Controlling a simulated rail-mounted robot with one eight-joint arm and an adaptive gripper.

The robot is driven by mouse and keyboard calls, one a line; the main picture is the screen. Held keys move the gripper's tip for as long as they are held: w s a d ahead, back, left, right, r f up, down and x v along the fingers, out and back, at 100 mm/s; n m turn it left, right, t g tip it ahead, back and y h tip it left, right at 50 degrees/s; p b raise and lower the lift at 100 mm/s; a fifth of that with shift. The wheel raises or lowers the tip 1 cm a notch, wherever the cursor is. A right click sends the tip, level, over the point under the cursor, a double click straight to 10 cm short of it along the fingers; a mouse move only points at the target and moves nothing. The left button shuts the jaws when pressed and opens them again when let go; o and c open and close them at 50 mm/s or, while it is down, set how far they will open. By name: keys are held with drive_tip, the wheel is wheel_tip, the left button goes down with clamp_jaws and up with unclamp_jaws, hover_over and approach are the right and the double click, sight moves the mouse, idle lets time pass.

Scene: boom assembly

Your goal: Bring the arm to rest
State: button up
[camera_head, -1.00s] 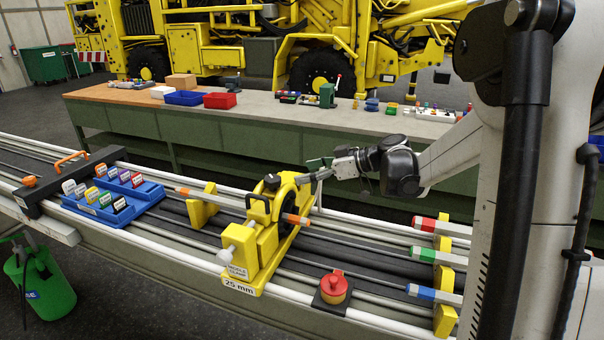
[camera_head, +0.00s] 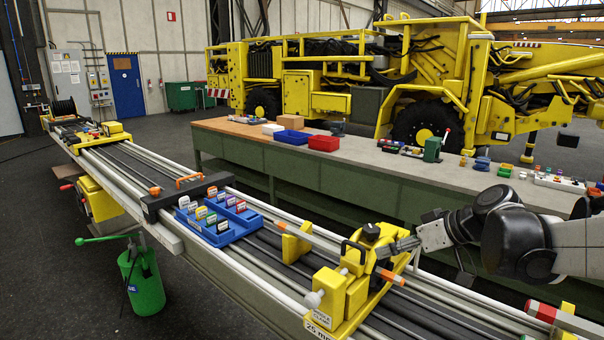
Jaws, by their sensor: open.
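My arm (camera_head: 515,240) comes in from the right edge, with its black wrist joint and grey links over the rail. My gripper (camera_head: 408,246) is at its left end, beside the top of the yellow clamp (camera_head: 348,292) marked 25 mm. The gripper is open. Its fingertips are small in this view, and I cannot tell whether they touch the clamp. An orange-tipped rod (camera_head: 391,277) passes through the clamp.
A blue tray (camera_head: 222,238) with several coloured tags sits on the rails, by a black crossbar (camera_head: 160,206). Behind is a long workbench (camera_head: 340,158) with blue (camera_head: 292,137) and red (camera_head: 324,143) bins. A green canister (camera_head: 143,282) stands on the floor at left.

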drive_tip(key=s+f+m+h+b, duration=0.1)
drive_tip(key=s+f+m+h, duration=0.1)
drive_tip(key=s, duration=0.9)
drive_tip(key=s+a+f+m+h, duration=0.1)
drive_tip(key=s+f+m+h, duration=0.2)
drive_tip(key=s, duration=0.9)
drive_tip(key=shift+s+a+m+h+b, duration=0.2)
drive_tip(key=shift+m+h+b, duration=0.15)
drive_tip(key=shift+m+h, duration=0.5)
drive_tip(key=shift+f, duration=0.1)
idle(0.7)
